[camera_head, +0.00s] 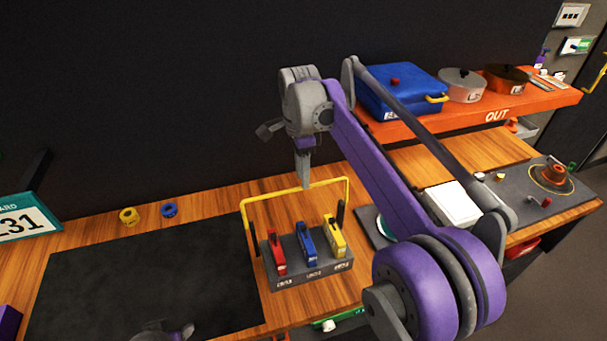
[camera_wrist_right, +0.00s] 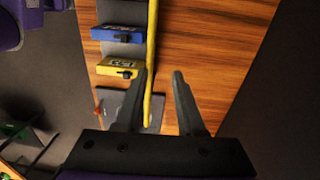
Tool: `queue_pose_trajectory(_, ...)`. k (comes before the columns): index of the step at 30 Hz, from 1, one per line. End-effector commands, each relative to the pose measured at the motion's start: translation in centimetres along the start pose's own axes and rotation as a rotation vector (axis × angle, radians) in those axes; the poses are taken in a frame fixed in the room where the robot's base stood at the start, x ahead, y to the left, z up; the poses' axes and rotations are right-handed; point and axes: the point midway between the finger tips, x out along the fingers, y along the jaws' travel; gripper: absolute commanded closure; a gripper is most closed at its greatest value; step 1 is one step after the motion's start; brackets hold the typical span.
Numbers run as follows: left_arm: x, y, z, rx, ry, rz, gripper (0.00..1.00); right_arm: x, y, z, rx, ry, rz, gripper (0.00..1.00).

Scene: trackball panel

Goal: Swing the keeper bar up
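The keeper bar (camera_head: 290,191) is a thin yellow U-shaped bar. In the head view its crosspiece stands above and behind a grey block (camera_head: 312,277) with red (camera_head: 277,252), blue (camera_head: 306,243) and yellow (camera_head: 334,236) switches. My right gripper (camera_head: 303,182) points down at the crosspiece. In the right wrist view the right gripper (camera_wrist_right: 160,82) is open, and the yellow bar (camera_wrist_right: 151,45) runs between its fingers, close to the left-hand one; contact is unclear. My left gripper (camera_head: 165,331) shows only partly at the bottom edge, and its fingers cannot be made out.
A dark mat (camera_head: 140,275) lies left of the block. Yellow (camera_head: 129,216) and blue (camera_head: 169,210) rings are behind it. An orange shelf (camera_head: 470,112) with a blue box (camera_head: 400,90) and pots stands at right. A white box (camera_head: 453,200) and the trackball panel (camera_head: 540,190) are below.

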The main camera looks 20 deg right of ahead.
Motion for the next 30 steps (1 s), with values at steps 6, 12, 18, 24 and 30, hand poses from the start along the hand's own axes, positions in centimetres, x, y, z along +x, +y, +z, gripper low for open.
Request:
queue_pose_trajectory(6, 0.7, 0.0, 1.0, 0.000, -0.011, 0.000, 0.50, 4.1, -0.3, 0.7, -0.005, -0.013, 0.007, 0.58)
queue_pose_trajectory(12, 0.6, 0.0, 0.9, 0.000, -0.010, 0.000, 0.50, 3.5, -0.3, 0.7, -0.004, -0.012, 0.006, 0.58)
queue_pose_trajectory(18, 0.3, 0.0, 0.5, 0.000, -0.005, 0.000, 0.50, 0.1, 0.1, 0.7, -0.004, -0.010, 0.002, 0.58)
queue_pose_trajectory(24, -0.4, 0.0, -0.8, 0.000, 0.008, 0.000, 0.50, -5.4, 0.7, 0.5, -0.002, -0.005, -0.006, 0.58)
queue_pose_trajectory(30, -1.0, 0.0, -1.9, 0.000, 0.021, 0.000, 0.50, -9.5, 1.1, 0.3, -0.001, -0.001, -0.012, 0.58)
